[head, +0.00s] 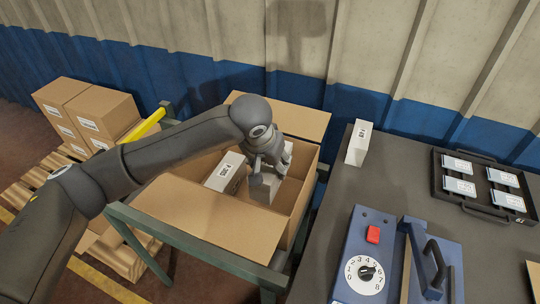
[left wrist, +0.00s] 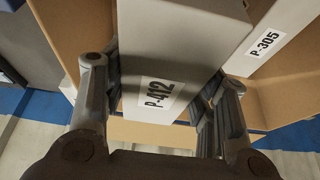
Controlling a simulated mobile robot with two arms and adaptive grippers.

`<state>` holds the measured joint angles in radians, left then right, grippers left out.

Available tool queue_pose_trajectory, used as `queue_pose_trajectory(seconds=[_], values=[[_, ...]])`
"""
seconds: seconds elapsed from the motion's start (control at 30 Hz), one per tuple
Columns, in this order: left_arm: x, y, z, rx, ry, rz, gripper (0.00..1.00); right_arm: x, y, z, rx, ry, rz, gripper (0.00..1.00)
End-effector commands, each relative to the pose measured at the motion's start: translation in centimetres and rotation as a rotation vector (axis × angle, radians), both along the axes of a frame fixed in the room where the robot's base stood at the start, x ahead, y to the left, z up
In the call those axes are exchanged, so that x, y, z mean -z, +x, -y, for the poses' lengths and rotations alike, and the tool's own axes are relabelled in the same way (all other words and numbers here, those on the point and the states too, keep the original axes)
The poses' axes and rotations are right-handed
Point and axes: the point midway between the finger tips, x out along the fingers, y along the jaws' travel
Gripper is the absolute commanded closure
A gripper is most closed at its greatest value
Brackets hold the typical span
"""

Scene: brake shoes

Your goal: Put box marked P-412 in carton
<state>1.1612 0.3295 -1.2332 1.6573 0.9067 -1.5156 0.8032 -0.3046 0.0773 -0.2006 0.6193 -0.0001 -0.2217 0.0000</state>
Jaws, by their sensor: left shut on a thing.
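The white box marked P-412 (left wrist: 165,55) is between the fingers of my left gripper (left wrist: 163,88) in the left wrist view, its label facing the camera. In the head view my left gripper (head: 270,165) is shut on this box (head: 262,190), partly covering it, within the opening of the brown carton (head: 205,215). I cannot tell whether the box touches the carton's floor. Another white box, marked P-305 (left wrist: 265,42), stands beside it in the carton; it also shows in the head view (head: 225,172). My right gripper is not in view.
The carton's flaps are open, and it sits on a green-grey stand (head: 150,238). A dark table (head: 405,185) at right holds another white box (head: 358,143), a black tray (head: 485,200) with several labelled parts, and a blue dial device (head: 385,262). Stacked cartons (head: 95,115) stand at left.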

Motion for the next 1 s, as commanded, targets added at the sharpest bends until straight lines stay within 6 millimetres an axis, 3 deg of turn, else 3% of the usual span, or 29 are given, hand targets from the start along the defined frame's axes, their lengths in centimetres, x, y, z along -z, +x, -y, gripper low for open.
queue_pose_trajectory(seconds=[0.5,1.0], values=[[5.6,0.0,0.1,0.001,-0.003,0.002,0.92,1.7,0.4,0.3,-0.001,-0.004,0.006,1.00],[7.0,0.1,0.1,0.000,-0.002,0.002,0.92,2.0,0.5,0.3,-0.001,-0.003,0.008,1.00]])
